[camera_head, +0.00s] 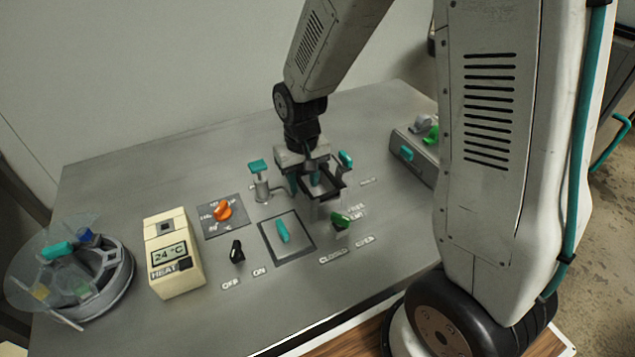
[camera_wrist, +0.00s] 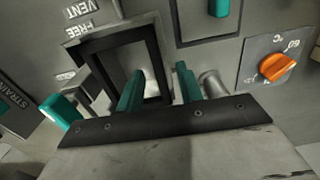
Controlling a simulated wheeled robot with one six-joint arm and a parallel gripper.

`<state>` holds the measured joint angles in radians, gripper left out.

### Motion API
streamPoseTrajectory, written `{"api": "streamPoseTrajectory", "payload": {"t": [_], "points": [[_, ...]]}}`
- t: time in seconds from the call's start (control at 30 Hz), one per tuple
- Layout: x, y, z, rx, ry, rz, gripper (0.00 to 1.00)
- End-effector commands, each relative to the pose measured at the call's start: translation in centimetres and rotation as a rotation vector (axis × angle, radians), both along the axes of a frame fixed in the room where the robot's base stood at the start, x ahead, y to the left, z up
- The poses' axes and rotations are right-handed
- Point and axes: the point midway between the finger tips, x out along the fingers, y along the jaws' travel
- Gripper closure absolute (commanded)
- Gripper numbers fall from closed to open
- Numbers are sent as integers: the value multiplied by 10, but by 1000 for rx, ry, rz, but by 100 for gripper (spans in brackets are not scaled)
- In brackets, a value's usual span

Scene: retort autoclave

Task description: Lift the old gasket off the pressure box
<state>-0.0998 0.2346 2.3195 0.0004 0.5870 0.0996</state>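The pressure box (camera_head: 320,211) stands on the grey panel, with a black square frame, seemingly the gasket (camera_head: 337,192), at its top. In the wrist view, the black gasket (camera_wrist: 150,36) surrounds the box opening, and its near edge is partly hidden by my gripper. My gripper (camera_wrist: 161,70) points down with its two teal fingers apart. One finger is over the opening and the other is outside the frame, with one side of the frame between them. I cannot tell whether the fingers touch it. My gripper (camera_head: 305,178) covers the box's back left in the head view.
Teal-handled clamps stand left (camera_head: 258,167) and right (camera_head: 345,159) of the box. A green knob (camera_head: 341,220), orange dial (camera_head: 224,210), black switch (camera_head: 237,252) and cream temperature unit (camera_head: 172,262) are nearby. A round lidded tray (camera_head: 88,285) sits far left; a grey tray (camera_head: 412,155) sits right.

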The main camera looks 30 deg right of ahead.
Motion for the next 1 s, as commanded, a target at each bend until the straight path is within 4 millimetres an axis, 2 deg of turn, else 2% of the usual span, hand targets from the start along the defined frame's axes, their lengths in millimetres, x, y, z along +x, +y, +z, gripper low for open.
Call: {"api": "streamPoseTrajectory", "payload": {"t": [0.07,0.1,0.2,0.63,1.0], "points": [[0,0,0,0,0,0,64],[0,0,0,0,0,0,75],[0,0,0,0,0,0,100],[0,0,3,0,-1,0,100],[0,0,25,0,-1,0,100]]}}
